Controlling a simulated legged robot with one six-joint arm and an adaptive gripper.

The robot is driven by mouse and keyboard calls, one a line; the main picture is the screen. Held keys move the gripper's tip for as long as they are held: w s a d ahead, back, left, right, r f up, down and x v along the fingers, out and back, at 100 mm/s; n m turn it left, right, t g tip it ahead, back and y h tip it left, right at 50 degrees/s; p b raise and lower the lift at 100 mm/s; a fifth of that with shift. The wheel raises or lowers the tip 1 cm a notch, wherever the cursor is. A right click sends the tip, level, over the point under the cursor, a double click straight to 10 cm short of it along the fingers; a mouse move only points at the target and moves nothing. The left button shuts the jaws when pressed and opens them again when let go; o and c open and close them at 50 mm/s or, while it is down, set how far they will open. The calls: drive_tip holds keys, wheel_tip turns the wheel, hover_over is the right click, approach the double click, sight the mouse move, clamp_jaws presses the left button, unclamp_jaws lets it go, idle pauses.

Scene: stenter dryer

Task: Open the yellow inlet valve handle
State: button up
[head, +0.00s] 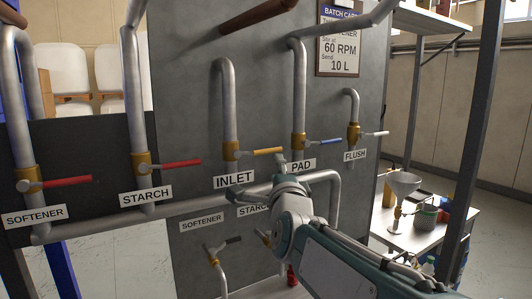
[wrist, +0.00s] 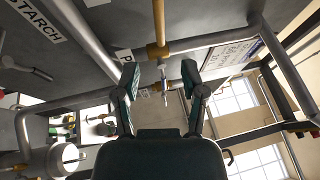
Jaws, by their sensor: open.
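The yellow inlet valve handle (head: 268,151) points right, roughly level, from its brass valve body (head: 231,151) on the pipe above the INLET label (head: 234,180). My gripper (head: 288,186) is below and slightly right of the handle in the head view, apart from it and near the PAD label (head: 302,165). In the wrist view my gripper (wrist: 160,78) is open, its two fingers spread with nothing held. A brass valve (wrist: 158,50) with a bluish handle shows beyond the fingers.
A blue handle (head: 324,142) is close right of the yellow one, and a white FLUSH handle (head: 374,134) further right. Red handles (head: 68,182) are at left. A pipe (head: 150,216) runs below the valves. A table (head: 405,235) with a funnel stands right.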

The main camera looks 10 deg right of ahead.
sight(271, 152)
drive_tip(key=x, duration=0.9)
drive_tip(key=shift+w+f, duration=0.1)
drive_tip(key=shift+w, duration=0.3)
clamp_jaws()
